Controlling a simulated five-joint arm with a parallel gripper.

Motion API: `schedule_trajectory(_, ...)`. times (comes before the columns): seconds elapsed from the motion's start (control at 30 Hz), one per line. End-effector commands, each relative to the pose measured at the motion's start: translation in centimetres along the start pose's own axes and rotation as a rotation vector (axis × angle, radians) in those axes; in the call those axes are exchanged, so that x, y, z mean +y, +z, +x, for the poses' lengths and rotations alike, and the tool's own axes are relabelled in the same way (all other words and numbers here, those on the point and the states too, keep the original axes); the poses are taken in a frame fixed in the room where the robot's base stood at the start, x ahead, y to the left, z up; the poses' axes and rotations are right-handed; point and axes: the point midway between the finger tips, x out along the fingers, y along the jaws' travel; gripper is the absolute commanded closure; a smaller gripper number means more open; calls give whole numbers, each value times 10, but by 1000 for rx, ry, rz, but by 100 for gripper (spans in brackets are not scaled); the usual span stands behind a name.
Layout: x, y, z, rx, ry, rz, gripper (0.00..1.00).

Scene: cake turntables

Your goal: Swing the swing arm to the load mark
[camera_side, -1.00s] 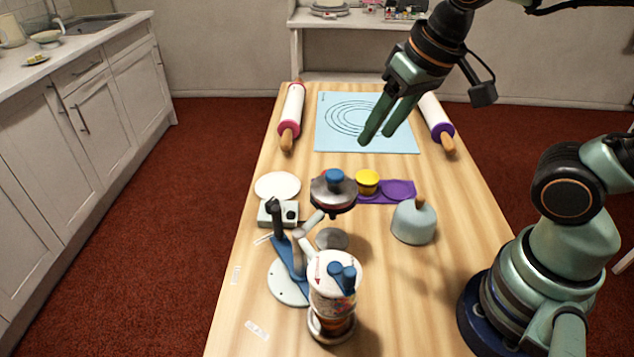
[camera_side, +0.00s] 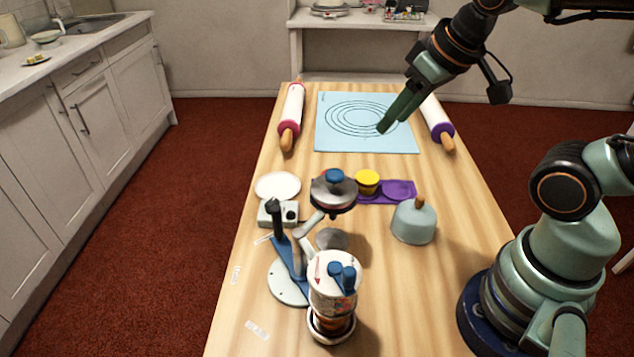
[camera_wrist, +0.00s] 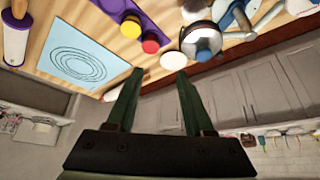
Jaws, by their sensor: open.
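The swing arm stand has a white round base (camera_side: 289,283) and a dark blue upright (camera_side: 282,245) at the table's near left. A pale jointed arm (camera_side: 313,222) reaches from it towards a round metal-topped head with a blue knob (camera_side: 335,176). That head also shows in the wrist view (camera_wrist: 201,40). A white-topped canister with blue knobs (camera_side: 336,270) stands in front. I cannot tell which label is the load mark; small white labels (camera_side: 257,330) lie on the table. My gripper (camera_side: 383,128) is open and empty above the blue mat, far behind the stand; both fingers show in the wrist view (camera_wrist: 158,72).
The blue mat (camera_side: 330,143) lies between two rolling pins (camera_side: 291,110) (camera_side: 437,124). A purple tray (camera_side: 400,190) with a yellow cup (camera_side: 367,181), a grey dome (camera_side: 414,224) and a white plate (camera_side: 277,186) surround the stand.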

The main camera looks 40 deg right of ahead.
Motion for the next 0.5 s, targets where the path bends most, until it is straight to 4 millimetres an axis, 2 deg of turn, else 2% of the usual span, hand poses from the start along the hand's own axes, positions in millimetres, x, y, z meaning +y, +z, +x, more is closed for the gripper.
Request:
schedule_trajectory(0.3,-1,-1,0,-4,-2,-2,48)
schedule_trajectory(0.5,-17,-18,5,-71,-24,-36,48)
